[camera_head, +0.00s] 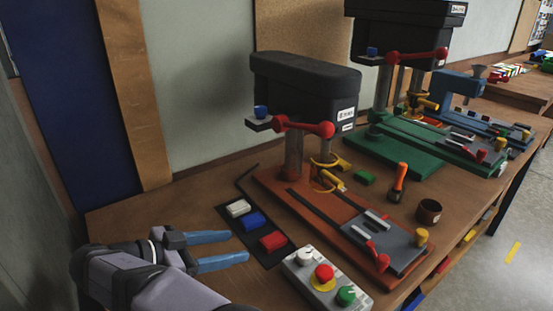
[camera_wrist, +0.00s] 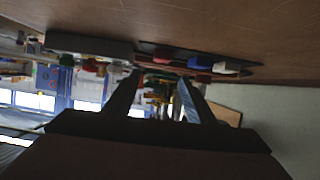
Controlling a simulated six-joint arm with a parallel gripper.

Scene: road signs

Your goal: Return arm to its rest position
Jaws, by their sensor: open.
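My gripper (camera_head: 225,248) is at the lower left in the head view, with its two blue fingers apart and nothing between them. It is over the front left part of the wooden table (camera_head: 125,217), left of a dark mat and a control box. In the wrist view my gripper (camera_wrist: 160,88) shows as two dark fingers spread apart and empty. That view is upside down, with the tabletop (camera_wrist: 270,35) along its top.
A dark mat (camera_head: 241,233) holds white, blue and red blocks, close to my fingers. A grey button box (camera_head: 305,279) stands right of it. An orange-based drill press (camera_head: 305,95) and a green-based machine (camera_head: 405,170) stand behind. A brown cup (camera_head: 428,211) stands at right.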

